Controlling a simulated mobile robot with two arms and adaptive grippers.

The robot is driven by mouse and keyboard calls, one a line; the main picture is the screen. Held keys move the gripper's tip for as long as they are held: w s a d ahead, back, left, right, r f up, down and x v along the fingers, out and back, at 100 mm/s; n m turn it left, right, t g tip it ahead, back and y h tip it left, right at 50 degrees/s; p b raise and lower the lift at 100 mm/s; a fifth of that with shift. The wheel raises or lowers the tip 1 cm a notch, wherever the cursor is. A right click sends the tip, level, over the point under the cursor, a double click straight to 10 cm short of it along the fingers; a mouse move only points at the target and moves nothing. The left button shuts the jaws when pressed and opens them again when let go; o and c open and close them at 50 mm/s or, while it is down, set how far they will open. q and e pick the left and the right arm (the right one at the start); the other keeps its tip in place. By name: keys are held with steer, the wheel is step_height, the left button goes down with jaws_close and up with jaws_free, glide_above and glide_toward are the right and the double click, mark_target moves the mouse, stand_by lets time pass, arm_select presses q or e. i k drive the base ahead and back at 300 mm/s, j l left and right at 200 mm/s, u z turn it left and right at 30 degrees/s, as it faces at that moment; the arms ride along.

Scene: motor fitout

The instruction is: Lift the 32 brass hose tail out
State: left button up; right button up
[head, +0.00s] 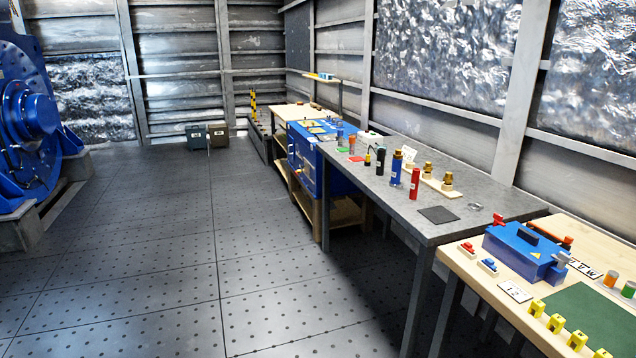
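Two brass fittings stand in a pale holder (437,185) on the grey workbench (480,212). One brass fitting (428,168) is farther back and the other brass fitting (448,178) is nearer. A third brass-coloured piece (397,155) shows at the top of a blue cylinder (396,172) to their left. The size markings are too small to read, so I cannot tell which is the 32 hose tail. Neither of my grippers is in view.
A red cylinder (414,184), a black cylinder (381,161) and a dark mat (439,215) lie near the holder. A wooden table (468,263) with a blue box (525,250) stands at front right. The floor (170,240) at left is open.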

mark_target(398, 155)
steer(key=i+u, duration=0.25)
steer(key=i, duration=1.65)
steer(key=i+l+z, duration=0.2)
steer(key=i+z, duration=0.8)
steer(key=i+j+z, duration=0.1)
steer(key=i+z, duration=0.25)
steer(key=z, duration=0.15)
